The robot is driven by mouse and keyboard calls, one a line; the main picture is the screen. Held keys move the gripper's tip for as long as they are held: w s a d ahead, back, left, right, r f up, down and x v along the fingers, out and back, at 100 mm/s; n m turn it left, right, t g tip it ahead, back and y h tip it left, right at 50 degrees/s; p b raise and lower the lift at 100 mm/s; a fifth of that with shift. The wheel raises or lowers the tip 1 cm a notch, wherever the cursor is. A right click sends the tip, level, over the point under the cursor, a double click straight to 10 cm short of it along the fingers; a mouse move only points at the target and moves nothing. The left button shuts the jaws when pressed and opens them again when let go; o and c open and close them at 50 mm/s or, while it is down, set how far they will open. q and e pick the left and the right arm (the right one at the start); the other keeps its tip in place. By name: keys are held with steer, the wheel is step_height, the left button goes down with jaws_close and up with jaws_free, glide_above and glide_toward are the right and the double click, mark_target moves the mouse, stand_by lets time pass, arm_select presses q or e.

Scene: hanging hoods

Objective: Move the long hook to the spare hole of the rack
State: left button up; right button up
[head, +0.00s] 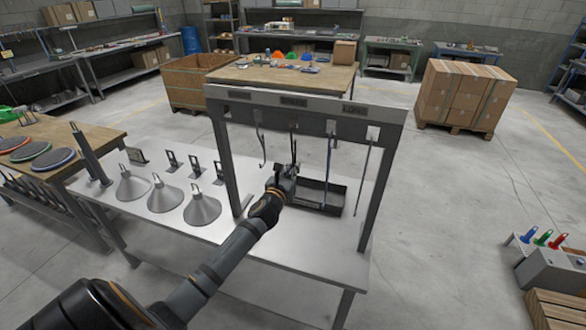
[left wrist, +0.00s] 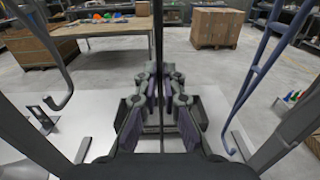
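The rack's top beam (head: 310,105) carries several labels; the middle one seems to read SPARE and the right one LONG. Several hooks hang below it. My left gripper (head: 290,174) is at the dark, straight-shanked hook (head: 292,143) under the middle label. In the left wrist view, this dark shank (left wrist: 159,40) runs upright between the fingers (left wrist: 161,80), whose tips close in on it from both sides. Its lower end and its top seat are unclear. A grey hook (head: 262,148) hangs to its left, a blue one (head: 328,165) to its right. My right gripper is not in view.
A thin rod (head: 362,175) hangs at the far right, close to the rack's right post (head: 380,190). A dark tray (head: 335,192) lies on the bench below. Grey conical hoods (head: 202,208) stand on the bench to the left.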

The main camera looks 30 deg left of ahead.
arm_select(q)
steer(key=o, duration=0.4)
steer(key=v, duration=1.2)
